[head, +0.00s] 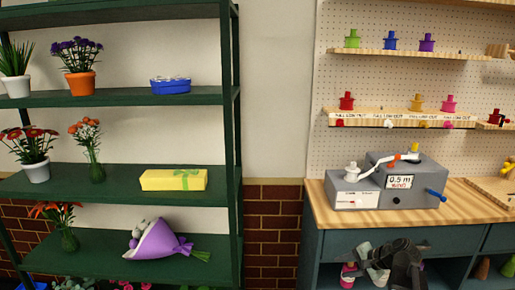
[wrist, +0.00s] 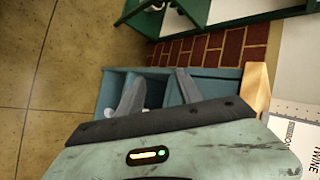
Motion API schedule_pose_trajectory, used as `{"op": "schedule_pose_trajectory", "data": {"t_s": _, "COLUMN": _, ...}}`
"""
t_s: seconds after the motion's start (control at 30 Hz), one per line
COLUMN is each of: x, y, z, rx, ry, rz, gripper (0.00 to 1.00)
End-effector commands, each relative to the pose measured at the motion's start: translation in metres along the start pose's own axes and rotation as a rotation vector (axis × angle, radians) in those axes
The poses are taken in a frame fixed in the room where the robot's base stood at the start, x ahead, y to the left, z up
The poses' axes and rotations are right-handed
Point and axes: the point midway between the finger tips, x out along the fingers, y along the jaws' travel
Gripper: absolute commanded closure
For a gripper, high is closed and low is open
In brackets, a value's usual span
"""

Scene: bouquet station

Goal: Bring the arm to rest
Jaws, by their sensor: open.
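My gripper (wrist: 160,77) shows in the wrist view with its two dark fingers spread apart. Nothing is held between them; the teal cabinet (wrist: 113,92) shows behind. In the head view, dark parts of my arm are at the bottom right, in front of the workbench (head: 335,244) and its open lower shelf. I cannot make out the fingertips clearly there.
The wooden worktop (head: 455,205) carries a grey machine (head: 410,185) with a blue handle. A green shelf rack (head: 110,97) at left holds potted flowers, a blue box (head: 170,86), a yellow box (head: 173,180) and a purple-wrapped bouquet (head: 160,240). Bare floor (wrist: 60,60) shows at left in the wrist view.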

Motion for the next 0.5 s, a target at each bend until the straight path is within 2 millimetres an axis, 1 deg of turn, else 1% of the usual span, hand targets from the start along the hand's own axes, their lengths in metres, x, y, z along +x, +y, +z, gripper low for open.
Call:
{"op": "schedule_pose_trajectory", "data": {"t_s": 0.03, "x": 0.024, "y": 0.001, "z": 0.041, "rx": -0.123, "ry": -0.052, "rz": 0.098, "gripper": 0.57}}
{"op": "schedule_pose_trajectory", "data": {"t_s": 0.1, "x": 0.047, "y": 0.008, "z": 0.085, "rx": -0.289, "ry": -0.113, "rz": 0.235, "gripper": 0.57}}
{"op": "schedule_pose_trajectory", "data": {"t_s": 0.2, "x": 0.065, "y": 0.02, "z": 0.131, "rx": -0.488, "ry": -0.181, "rz": 0.395, "gripper": 0.57}}
{"op": "schedule_pose_trajectory", "data": {"t_s": 0.3, "x": 0.073, "y": 0.03, "z": 0.166, "rx": -0.658, "ry": -0.237, "rz": 0.528, "gripper": 0.57}}
{"op": "schedule_pose_trajectory", "data": {"t_s": 0.4, "x": 0.075, "y": 0.038, "z": 0.194, "rx": -0.809, "ry": -0.282, "rz": 0.646, "gripper": 0.57}}
{"op": "schedule_pose_trajectory", "data": {"t_s": 0.5, "x": 0.07, "y": 0.046, "z": 0.213, "rx": -0.951, "ry": -0.322, "rz": 0.758, "gripper": 0.57}}
